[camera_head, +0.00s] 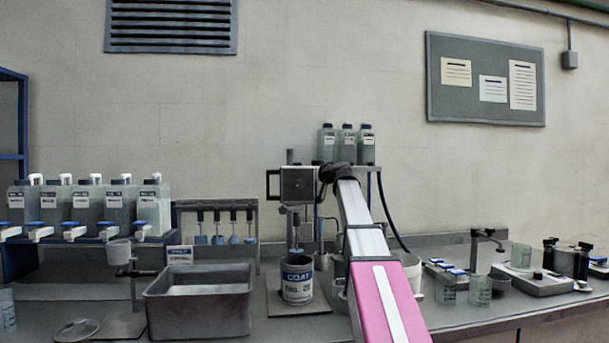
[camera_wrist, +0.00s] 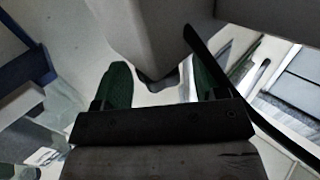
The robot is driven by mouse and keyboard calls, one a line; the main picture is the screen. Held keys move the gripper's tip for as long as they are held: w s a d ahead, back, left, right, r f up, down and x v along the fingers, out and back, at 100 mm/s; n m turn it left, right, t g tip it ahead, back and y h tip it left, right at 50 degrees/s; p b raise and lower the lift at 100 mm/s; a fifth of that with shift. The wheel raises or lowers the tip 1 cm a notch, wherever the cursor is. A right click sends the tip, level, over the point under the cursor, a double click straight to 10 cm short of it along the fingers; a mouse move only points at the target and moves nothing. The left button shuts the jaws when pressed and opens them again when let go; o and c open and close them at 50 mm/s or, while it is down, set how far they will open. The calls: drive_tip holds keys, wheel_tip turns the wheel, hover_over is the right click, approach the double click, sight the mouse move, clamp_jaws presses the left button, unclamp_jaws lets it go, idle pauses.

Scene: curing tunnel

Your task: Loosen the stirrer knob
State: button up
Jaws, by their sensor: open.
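The stirrer (camera_head: 298,185) is a grey box-shaped motor head on an upright post, with a dark loop handle on its left side. Its shaft goes down toward a can labelled COAT (camera_head: 297,280). My gripper (camera_head: 326,176) is at the right side of the stirrer head, its fingers mostly hidden behind my wrist. In the wrist view my gripper (camera_wrist: 157,78) shows two green-padded fingers, apart. A large grey block is close beyond them, with a dark part near the gap between the fingertips. I cannot tell for certain whether this is the stirrer knob, or whether the fingers touch it.
A grey basin (camera_head: 198,312) stands left of the can. Several capped bottles with taps (camera_head: 88,208) line the left. Three bottles (camera_head: 346,146) sit on a shelf behind my arm. A white bucket (camera_head: 411,273) is right of it, with small beakers and instruments farther right.

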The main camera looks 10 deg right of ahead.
drive_tip(key=shift+c, duration=0.3)
drive_tip(key=c, duration=0.9)
drive_tip(key=shift+o, duration=0.2)
drive_tip(key=shift+y, duration=0.3)
drive_tip(key=shift+w+d+n+g+y, duration=0.1)
drive_tip(key=shift+n+g+y, duration=0.3)
drive_tip(key=shift+n+g, duration=0.15)
drive_tip(key=shift+w+d+n+g+y, duration=0.1)
drive_tip(key=shift+n+g+y, duration=0.35)
drive_tip(key=shift+g, duration=0.2)
drive_tip(key=n+g+y, duration=0.1)
drive_tip(key=g, duration=0.1)
drive_tip(key=n+g+y, duration=0.1)
drive_tip(key=n+g, duration=0.1)
drive_tip(key=shift+w+n+g+y, duration=0.2)
drive_tip(key=shift+n+g+y, duration=0.1)
drive_tip(key=shift+g+y, duration=0.1)
drive_tip(key=n+g+y, duration=0.1)
drive_tip(key=n+g, duration=0.2)
drive_tip(key=g, duration=0.2)
drive_tip(key=shift+w, duration=0.1)
drive_tip(key=shift+n+g+h, duration=0.25)
drive_tip(key=shift+n+g, duration=1.35)
drive_tip(key=shift+g, duration=1)
